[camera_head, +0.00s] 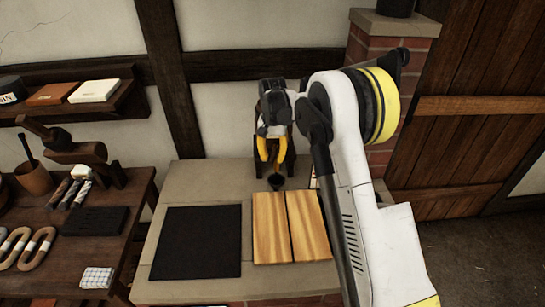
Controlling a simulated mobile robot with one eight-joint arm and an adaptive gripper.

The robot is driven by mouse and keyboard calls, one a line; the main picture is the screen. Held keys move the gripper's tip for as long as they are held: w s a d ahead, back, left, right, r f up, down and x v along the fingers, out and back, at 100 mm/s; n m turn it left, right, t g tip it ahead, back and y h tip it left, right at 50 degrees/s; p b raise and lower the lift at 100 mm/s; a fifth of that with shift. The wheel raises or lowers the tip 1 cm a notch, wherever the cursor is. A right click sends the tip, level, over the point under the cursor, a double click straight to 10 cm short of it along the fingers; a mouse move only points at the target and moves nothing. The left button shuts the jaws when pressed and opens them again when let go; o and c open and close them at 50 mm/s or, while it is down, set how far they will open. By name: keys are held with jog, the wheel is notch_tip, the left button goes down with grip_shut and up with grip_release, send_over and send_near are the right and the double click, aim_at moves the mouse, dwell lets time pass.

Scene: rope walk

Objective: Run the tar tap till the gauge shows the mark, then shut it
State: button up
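My gripper (274,165), with yellow and dark fingers, points down over the back of the stone-topped bench. A small dark round piece (276,183) shows just below the fingertips; I cannot tell if it is part of the tar tap. The tap itself is mostly or wholly hidden behind my gripper. A narrow white strip with a reddish mark (313,178) shows just right of the gripper, partly covered by my arm; it may be the gauge, but its level cannot be read. Whether the fingers hold anything is unclear.
A black mat (198,243) and two wooden boards (289,228) lie on the bench top (190,187). A dark wooden table (40,262) with rope rings and tools stands left, under a shelf (90,106). A brick pillar (385,60) rises behind my arm.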

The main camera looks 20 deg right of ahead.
jog(key=shift+r, duration=0.1)
notch_tip(320, 180, up, 12)
dwell(0.6)
dwell(6.8)
